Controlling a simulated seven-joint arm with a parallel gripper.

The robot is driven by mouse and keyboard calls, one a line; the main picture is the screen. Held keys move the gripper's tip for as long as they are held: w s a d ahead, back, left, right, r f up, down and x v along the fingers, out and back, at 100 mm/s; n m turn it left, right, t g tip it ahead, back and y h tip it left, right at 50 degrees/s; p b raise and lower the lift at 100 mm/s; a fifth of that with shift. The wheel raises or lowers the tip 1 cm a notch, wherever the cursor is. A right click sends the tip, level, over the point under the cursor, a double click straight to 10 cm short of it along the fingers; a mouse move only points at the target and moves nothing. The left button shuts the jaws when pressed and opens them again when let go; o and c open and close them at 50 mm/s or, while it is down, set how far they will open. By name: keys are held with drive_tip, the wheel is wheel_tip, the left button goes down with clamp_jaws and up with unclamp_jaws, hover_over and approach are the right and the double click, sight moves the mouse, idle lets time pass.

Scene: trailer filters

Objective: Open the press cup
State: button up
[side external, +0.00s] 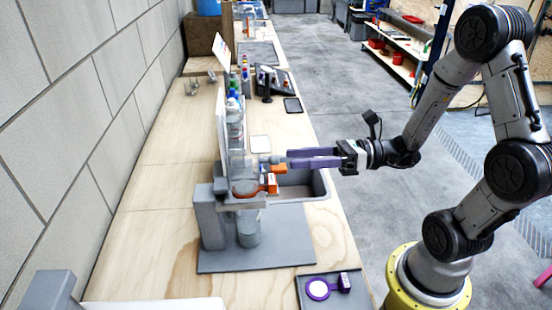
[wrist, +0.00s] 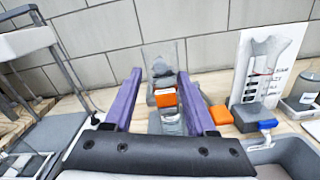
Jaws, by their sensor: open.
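The press (side external: 208,215) is a grey stand on a grey base plate (side external: 270,250). A clear round cup with orange parts (side external: 246,187) sits in its upper holder, and a clear vessel (side external: 248,230) stands below. An orange block with a white band (wrist: 165,98) shows in the wrist view between my fingers' lines, beyond the tips. A second orange piece (wrist: 219,114) lies to its right. My gripper (side external: 287,158) has two long purple fingers, open and empty, pointing left just right of the press. The fingers (wrist: 160,76) are wide apart. Whether they touch anything is unclear.
A grey sink basin (side external: 300,187) is set into the wooden bench close under my gripper. A dark tray with a purple ring-shaped tool (side external: 318,288) lies at the front. Bottles (side external: 234,105) and an upright white panel (wrist: 265,70) stand behind the press. A wall borders the bench.

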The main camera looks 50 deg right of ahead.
sight(276, 156)
drive_tip(key=shift+x, duration=2.65)
clamp_jaws()
